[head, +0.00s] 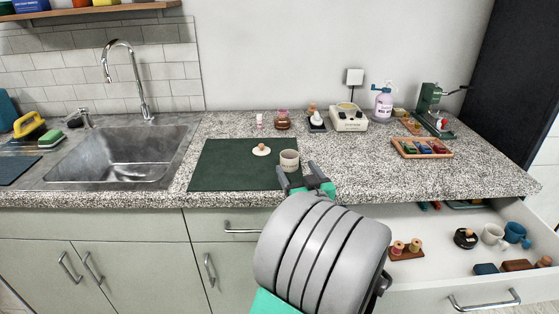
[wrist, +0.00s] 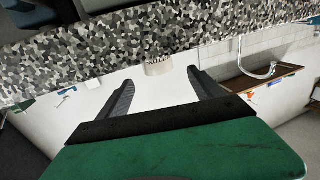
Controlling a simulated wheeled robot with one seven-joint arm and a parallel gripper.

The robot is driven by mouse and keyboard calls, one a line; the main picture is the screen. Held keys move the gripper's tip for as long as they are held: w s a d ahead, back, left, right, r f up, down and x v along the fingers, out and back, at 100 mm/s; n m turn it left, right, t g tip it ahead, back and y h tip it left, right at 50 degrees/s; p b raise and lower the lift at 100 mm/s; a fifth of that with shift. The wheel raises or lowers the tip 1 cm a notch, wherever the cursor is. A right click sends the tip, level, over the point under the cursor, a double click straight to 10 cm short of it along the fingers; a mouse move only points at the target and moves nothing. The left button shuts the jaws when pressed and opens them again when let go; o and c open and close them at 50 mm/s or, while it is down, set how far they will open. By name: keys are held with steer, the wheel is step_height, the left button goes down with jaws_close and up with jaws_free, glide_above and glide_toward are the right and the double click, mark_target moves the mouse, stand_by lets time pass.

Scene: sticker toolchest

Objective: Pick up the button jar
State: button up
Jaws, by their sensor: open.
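A small reddish-brown lidded jar (head: 282,120), which looks like the button jar, stands on the speckled counter near the wall, behind the green mat. My gripper (head: 303,177) is open and empty at the front right of the mat, well short of this jar. A beige cup-like container (head: 289,160) stands upright on the mat's right part, just past my fingers; its contents are too small to tell. In the wrist view my open gripper (wrist: 160,86) has a pale, short object (wrist: 158,67) beyond and between its fingers; I cannot tell which it is.
The green mat (head: 225,168) also holds a white round piece with a wooden knob (head: 261,150). The sink (head: 120,158) is left. An open drawer (head: 440,270) juts out below right.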

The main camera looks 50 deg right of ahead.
mark_target(292, 160)
steer(key=p+x, duration=0.1)
steer(key=x, duration=0.5)
steer(key=shift+w+d+r, duration=0.1)
steer(key=shift+w+d, duration=0.05)
steer(key=shift+d, duration=0.15)
steer(key=shift+c, duration=0.3)
steer(key=c, duration=1.5)
steer(key=shift+c, duration=0.4)
steer(key=shift+r, duration=0.2)
